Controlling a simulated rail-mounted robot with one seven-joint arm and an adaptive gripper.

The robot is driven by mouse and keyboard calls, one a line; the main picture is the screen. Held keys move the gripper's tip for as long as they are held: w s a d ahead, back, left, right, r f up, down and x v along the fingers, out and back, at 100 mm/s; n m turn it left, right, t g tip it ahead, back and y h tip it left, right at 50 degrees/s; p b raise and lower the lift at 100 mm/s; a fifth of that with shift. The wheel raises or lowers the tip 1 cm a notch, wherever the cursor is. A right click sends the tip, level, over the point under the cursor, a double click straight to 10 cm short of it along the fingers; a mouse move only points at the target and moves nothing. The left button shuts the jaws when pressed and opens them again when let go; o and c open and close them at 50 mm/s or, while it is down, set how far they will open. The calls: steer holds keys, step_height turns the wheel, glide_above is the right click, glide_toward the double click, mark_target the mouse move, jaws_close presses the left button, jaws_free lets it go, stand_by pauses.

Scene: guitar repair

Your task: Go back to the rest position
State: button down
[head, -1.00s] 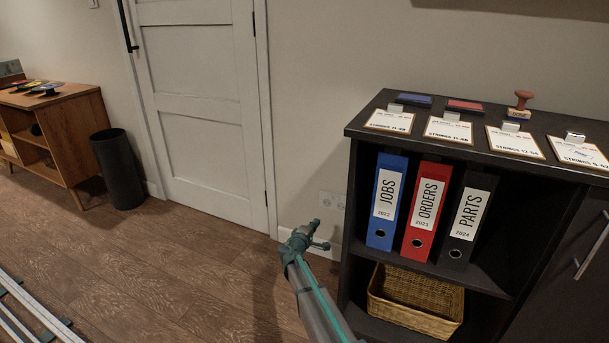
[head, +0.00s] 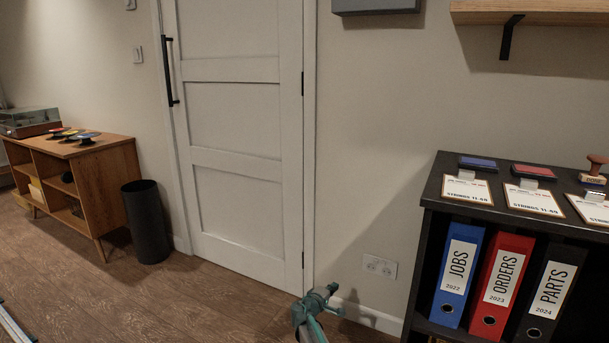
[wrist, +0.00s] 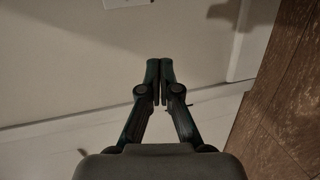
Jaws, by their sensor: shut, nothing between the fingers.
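My gripper (wrist: 160,80) is shut and empty in the wrist view, its two dark fingers touching at the tips. It points at the bare wall and white baseboard. In the head view my green-grey gripper (head: 325,298) shows at the bottom edge, in front of the wall and left of the dark cabinet (head: 427,235). It touches nothing that I can see. The rest of my arm is mostly out of view below.
Blue (head: 458,275), red (head: 502,285) and black (head: 546,300) binders stand in the cabinet, with cards and stamp pads on top. A white door (head: 235,115), a black bin (head: 147,222) and a wooden shelf unit (head: 110,180) are to the left. The floor between is clear.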

steer(key=s+d+f+m+g+y+p, duration=0.1)
steer(key=s+d+f+m+g+p, duration=0.25)
steer(key=s, duration=0.85)
steer(key=s+d+f+m+g+y+p, duration=0.1)
steer(key=s+d+f+g+p, duration=0.3)
steer(key=s, duration=0.9)
steer(key=s+d+f+m+g+y+p, duration=0.15)
steer(key=s+g+p, duration=0.45)
steer(key=s, duration=0.6)
steer(key=s+a+r+m+g+y+p, duration=0.1)
steer(key=s+r+p, duration=0.1)
steer(key=s+p, duration=0.5)
steer(key=s+a+r+m+g+y+p, duration=0.1)
steer(key=s+r+g+y+p, duration=0.2)
steer(key=s, duration=0.8)
steer(key=s+r+m+g+y+p, duration=0.1)
steer(key=s+r+m+g+p, duration=0.1)
steer(key=s+r+p, duration=1.2)
steer(key=s+a+p, duration=0.1)
steer(key=s+p, duration=0.1)
steer(key=s, duration=0.2)
steer(key=shift+r+m, duration=0.2)
steer(key=shift+m, duration=0.2)
steer(key=shift+s, duration=0.1)
